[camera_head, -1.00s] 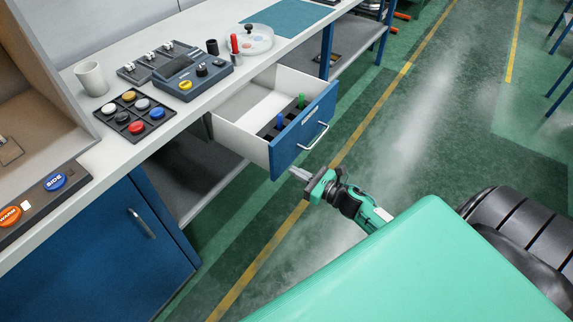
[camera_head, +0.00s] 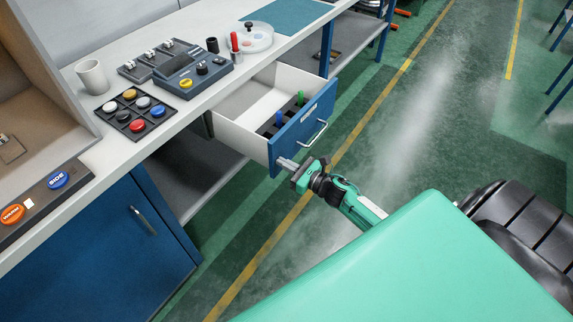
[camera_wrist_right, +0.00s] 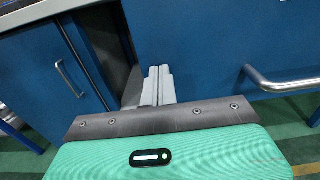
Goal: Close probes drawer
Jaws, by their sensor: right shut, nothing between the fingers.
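The probes drawer (camera_head: 302,128) has a blue front with a silver bar handle and a label. It stands pulled out from under the white bench, with a blue and a green probe in a dark holder inside. My right gripper (camera_head: 281,163) is shut and empty, its fingertips at the lower left part of the drawer front. I cannot tell whether they touch it. In the right wrist view the closed fingers (camera_wrist_right: 159,84) point at the blue drawer front (camera_wrist_right: 210,50), left of the handle (camera_wrist_right: 285,82). My left gripper is not in view.
The bench top (camera_head: 75,140) holds a white mug (camera_head: 91,77), a tray of coloured buttons (camera_head: 135,112), a control box (camera_head: 190,75) and a round clear dish (camera_head: 250,40). A blue cabinet (camera_head: 100,245) is at lower left. The floor right of the drawer is clear.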

